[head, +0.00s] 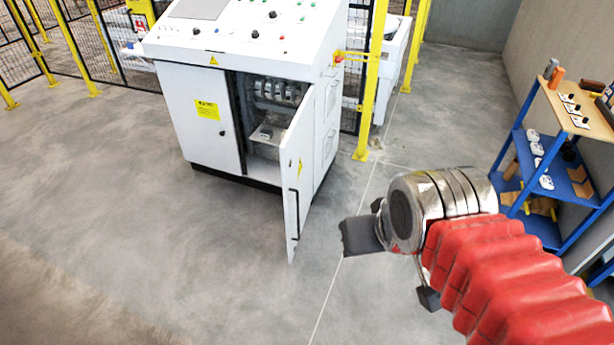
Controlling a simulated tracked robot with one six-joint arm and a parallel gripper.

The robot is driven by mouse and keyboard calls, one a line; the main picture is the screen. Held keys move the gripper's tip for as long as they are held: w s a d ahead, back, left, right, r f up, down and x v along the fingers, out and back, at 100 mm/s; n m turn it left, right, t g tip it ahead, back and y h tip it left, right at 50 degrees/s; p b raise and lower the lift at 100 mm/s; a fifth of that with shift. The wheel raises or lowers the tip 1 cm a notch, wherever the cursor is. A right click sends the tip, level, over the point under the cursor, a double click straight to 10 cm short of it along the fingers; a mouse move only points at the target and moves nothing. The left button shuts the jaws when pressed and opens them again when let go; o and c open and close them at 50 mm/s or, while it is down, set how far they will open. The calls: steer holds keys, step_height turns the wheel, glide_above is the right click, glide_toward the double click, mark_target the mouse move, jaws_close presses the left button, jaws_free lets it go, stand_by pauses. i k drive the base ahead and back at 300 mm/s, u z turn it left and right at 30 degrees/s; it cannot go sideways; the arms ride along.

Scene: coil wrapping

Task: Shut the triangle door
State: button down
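The triangle door (297,180) is a white cabinet door with a small yellow triangle sign and a dark handle along its outer side. It stands swung open at the right of the control cabinet (184,125), and the interior with metal parts shows beside it. My gripper (394,267) is to the right of the door and apart from it in the picture. Its two dark fingers are spread apart with nothing seen between them. My wrist hides part of the floor behind it.
The cabinet's left door (207,110), with a yellow label, is closed. A yellow post (372,80) and mesh fence stand behind the cabinet. A blue shelf (522,140) holding small items stands at the right. The floor in front of the cabinet is clear.

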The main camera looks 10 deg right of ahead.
mark_target(297, 147)
steer(key=u, duration=0.05)
steer(key=i, duration=1)
steer(key=z, duration=0.05)
steer(key=k, duration=1.3)
steer(key=u, duration=0.3)
steer(key=i, duration=1.1)
steer(key=u, duration=0.45)
steer(key=i, duration=0.8)
